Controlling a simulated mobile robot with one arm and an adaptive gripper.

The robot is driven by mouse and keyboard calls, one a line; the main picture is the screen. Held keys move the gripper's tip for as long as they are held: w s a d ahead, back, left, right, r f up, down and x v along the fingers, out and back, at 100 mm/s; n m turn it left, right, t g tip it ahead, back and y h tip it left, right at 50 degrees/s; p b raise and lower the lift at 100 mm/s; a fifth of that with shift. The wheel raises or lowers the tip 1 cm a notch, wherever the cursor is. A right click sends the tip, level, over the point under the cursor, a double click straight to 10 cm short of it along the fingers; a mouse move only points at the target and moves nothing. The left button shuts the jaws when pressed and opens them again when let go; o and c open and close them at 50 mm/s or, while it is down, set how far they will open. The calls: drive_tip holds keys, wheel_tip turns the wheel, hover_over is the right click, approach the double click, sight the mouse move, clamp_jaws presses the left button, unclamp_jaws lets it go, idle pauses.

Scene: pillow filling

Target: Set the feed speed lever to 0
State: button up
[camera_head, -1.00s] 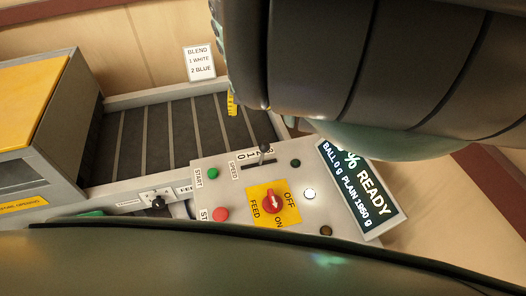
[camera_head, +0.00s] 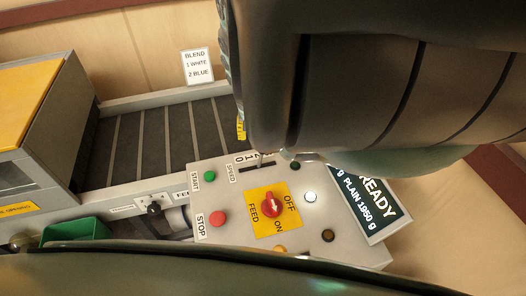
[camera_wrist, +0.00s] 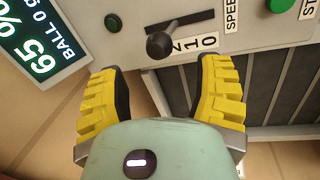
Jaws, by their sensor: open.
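The feed speed lever (camera_wrist: 160,44) has a dark round knob. In the wrist view it stands at the left part of its slot, by the 2 of the scale (camera_wrist: 195,43), away from the 0. In the head view the lever (camera_head: 261,156) shows partly, just below my dark arm. My gripper (camera_wrist: 163,68) is open, with its yellow fingers spread on either side below the knob and nothing between them. In the head view only a bit of a yellow finger (camera_head: 240,129) shows; the rest is hidden.
The panel has a green start button (camera_head: 210,176), a red stop button (camera_head: 218,219), a red feed knob (camera_head: 271,204) and indicator lamps. A display (camera_head: 374,205) stands at its right. A ribbed conveyor (camera_head: 160,139) lies behind. A green bin (camera_head: 76,231) is at lower left.

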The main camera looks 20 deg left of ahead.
sight(261, 143)
wheel_tip(261, 143, down, 2)
drive_tip(key=shift+d+f+b, duration=0.1)
drive_tip(key=shift+b, duration=0.3)
drive_tip(key=shift+w+d+f+p, duration=0.15)
drive_tip(key=shift+f+p, duration=0.2)
drive_tip(key=shift+f, duration=0.2)
drive_tip(key=shift+s+d+f+p, duration=0.15)
drive_tip(key=shift+f+p, duration=0.2)
drive_tip(key=shift+f, duration=0.2)
drive_tip(key=shift+w+f, duration=0.25)
drive_tip(key=shift+f, duration=0.6)
drive_tip(key=shift+d+f+p, duration=0.15)
drive_tip(key=shift+f+p, duration=0.3)
drive_tip(key=shift+f, duration=0.05)
drive_tip(key=shift+o, duration=0.2)
clamp_jaws()
